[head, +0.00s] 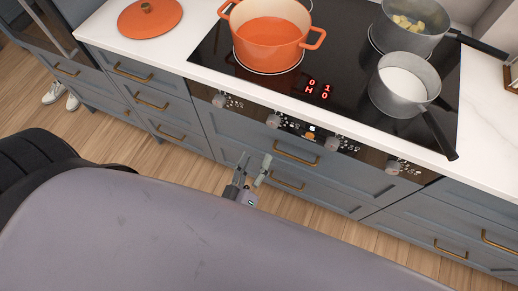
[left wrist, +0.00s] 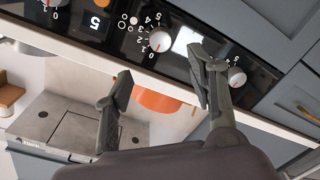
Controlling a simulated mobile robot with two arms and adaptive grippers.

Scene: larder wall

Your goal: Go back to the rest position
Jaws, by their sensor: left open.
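My left gripper (head: 256,164) is low in the middle of the head view, in front of the blue-grey drawers below the cooktop. Its two fingers are spread apart with nothing between them. In the left wrist view the open gripper (left wrist: 160,78) shows its dark fingers against the knob panel (left wrist: 140,33) and a white edge; I cannot tell whether a finger touches anything. My right gripper is in neither view.
The black cooktop (head: 335,60) carries an orange pot (head: 305,42), a saucepan of white liquid (head: 402,105) and a pot with yellow pieces (head: 440,40). The saucepan's handle overhangs the front. Brass drawer handles (head: 297,154) stick out. An orange lid (head: 150,20) lies on the counter. White shoes (head: 62,95) are at left.

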